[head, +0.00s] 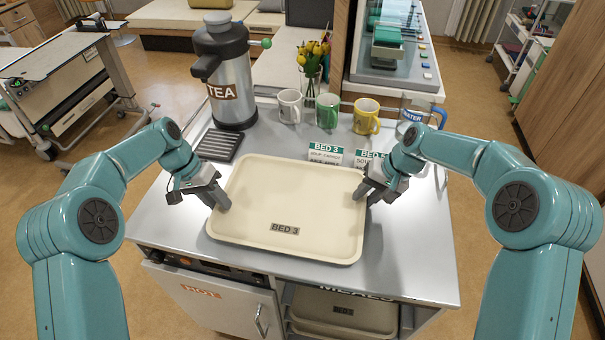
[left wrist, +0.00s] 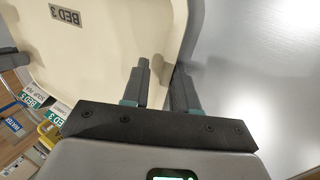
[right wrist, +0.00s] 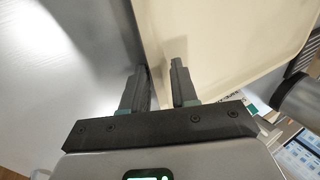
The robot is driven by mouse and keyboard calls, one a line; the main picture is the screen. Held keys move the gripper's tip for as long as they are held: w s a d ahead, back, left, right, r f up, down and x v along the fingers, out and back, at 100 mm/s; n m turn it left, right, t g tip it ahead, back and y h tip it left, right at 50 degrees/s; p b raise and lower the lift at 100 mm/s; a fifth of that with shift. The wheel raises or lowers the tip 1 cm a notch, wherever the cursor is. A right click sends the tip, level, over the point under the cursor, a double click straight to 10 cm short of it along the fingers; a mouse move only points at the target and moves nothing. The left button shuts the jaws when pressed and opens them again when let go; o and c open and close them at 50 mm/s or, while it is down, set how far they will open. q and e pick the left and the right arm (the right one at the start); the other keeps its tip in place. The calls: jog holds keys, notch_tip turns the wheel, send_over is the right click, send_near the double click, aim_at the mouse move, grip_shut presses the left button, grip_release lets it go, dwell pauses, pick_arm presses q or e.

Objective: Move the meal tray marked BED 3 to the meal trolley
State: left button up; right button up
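The cream meal tray (head: 285,190) marked BED 3 lies level over the grey top of the meal trolley (head: 425,270), empty. I cannot tell if a small gap separates them. My left gripper (head: 222,201) is at the tray's left rim, shut on it; in the left wrist view the rim runs between its fingers (left wrist: 161,85). My right gripper (head: 361,191) is at the tray's right rim, shut on it; the right wrist view shows one finger inside the tray and one outside (right wrist: 158,85). The trolley front carries HOT and MEALS labels.
A tea urn (head: 225,75), a black drip grate (head: 219,145), three mugs (head: 327,110) and a water jug (head: 415,108) stand behind the tray. Upright bed cards (head: 325,152) stand close to its far edge. Another tray (head: 345,308) sits in the lower shelf.

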pick_arm(q)
jog(key=v, duration=1.2)
pick_arm(e)
jog(key=v, duration=1.2)
pick_arm(q)
jog(key=shift+w+f, duration=0.1)
jog(key=shift+s, duration=0.2)
pick_arm(e)
jog(key=shift+s, duration=0.2)
